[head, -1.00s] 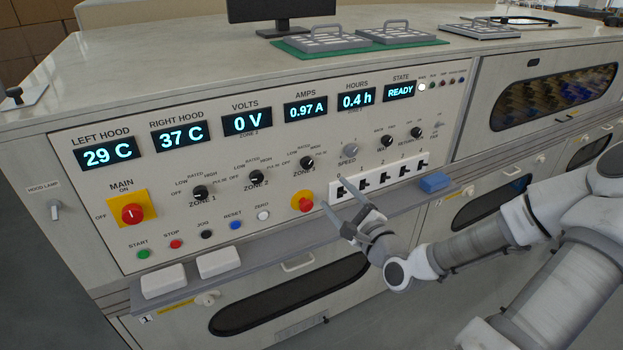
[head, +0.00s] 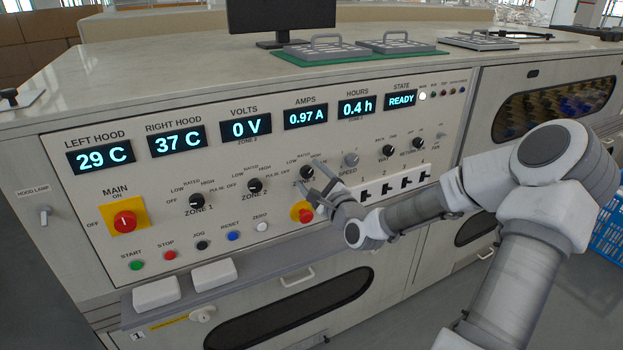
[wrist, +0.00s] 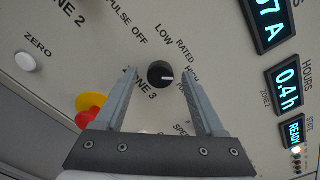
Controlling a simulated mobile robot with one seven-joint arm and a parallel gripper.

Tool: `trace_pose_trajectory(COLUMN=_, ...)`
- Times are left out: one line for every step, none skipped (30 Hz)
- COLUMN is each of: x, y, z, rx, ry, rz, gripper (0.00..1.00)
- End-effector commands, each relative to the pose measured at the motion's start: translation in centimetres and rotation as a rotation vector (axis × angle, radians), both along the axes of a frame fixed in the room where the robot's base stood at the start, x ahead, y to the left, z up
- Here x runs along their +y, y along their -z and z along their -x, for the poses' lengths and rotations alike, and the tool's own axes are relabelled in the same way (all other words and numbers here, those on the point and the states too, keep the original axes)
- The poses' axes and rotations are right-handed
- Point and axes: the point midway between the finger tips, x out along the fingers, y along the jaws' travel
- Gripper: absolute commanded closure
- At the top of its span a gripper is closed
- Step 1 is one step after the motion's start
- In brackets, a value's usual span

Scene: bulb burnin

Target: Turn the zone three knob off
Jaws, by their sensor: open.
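The zone three knob (head: 306,172) is a round black knob on the panel. In the wrist view the knob (wrist: 161,74) sits between the fingertips of my gripper (wrist: 158,73), with a gap on each side. Its white mark points right in that view, roughly toward the HIGH label. OFF, LOW and RATED are printed around it. My gripper (head: 309,176) is open and reaches up to the panel from the lower right in the head view. It partly hides the ZONE 3 label there.
A red stop button on a yellow base (head: 302,212) is just below the knob. The zone two knob (head: 254,185) is to the left, and the grey speed knob (head: 350,159) to the right. Black switches (head: 387,189) and a shelf lie below.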

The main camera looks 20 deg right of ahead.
Motion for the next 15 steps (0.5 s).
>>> trace_pose_trajectory(x=-0.01, y=0.0, z=0.01, rx=0.0, ry=0.0, rz=0.0, gripper=0.29)
trace_pose_trajectory(x=-0.01, y=0.01, z=0.01, rx=0.0, ry=0.0, rz=0.0, gripper=0.29)
trace_pose_trajectory(x=-0.01, y=0.0, z=0.02, rx=0.0, ry=0.0, rz=0.0, gripper=0.29)
trace_pose_trajectory(x=-0.02, y=0.0, z=0.03, rx=0.0, ry=0.0, rz=0.0, gripper=0.3)
trace_pose_trajectory(x=-0.02, y=0.0, z=0.03, rx=0.0, ry=0.0, rz=0.0, gripper=0.36)
trace_pose_trajectory(x=-0.01, y=0.01, z=0.03, rx=0.0, ry=0.0, rz=0.0, gripper=0.43)
trace_pose_trajectory(x=-0.01, y=0.01, z=0.04, rx=0.0, ry=0.0, rz=0.0, gripper=0.48)
trace_pose_trajectory(x=-0.01, y=0.01, z=0.04, rx=0.0, ry=0.0, rz=0.0, gripper=0.54)
trace_pose_trajectory(x=-0.01, y=0.01, z=0.04, rx=0.0, ry=0.0, rz=0.0, gripper=0.61)
trace_pose_trajectory(x=-0.01, y=0.01, z=0.04, rx=0.0, ry=0.0, rz=0.0, gripper=0.66)
trace_pose_trajectory(x=-0.01, y=0.01, z=0.04, rx=0.0, ry=0.0, rz=0.0, gripper=0.72)
trace_pose_trajectory(x=-0.01, y=0.01, z=0.05, rx=0.0, ry=0.0, rz=0.0, gripper=0.79)
trace_pose_trajectory(x=0.0, y=0.01, z=0.05, rx=0.0, ry=0.0, rz=0.0, gripper=0.84)
trace_pose_trajectory(x=0.0, y=0.01, z=0.05, rx=0.0, ry=0.0, rz=0.0, gripper=0.9)
trace_pose_trajectory(x=0.0, y=0.01, z=0.05, rx=0.0, ry=0.0, rz=0.0, gripper=0.97)
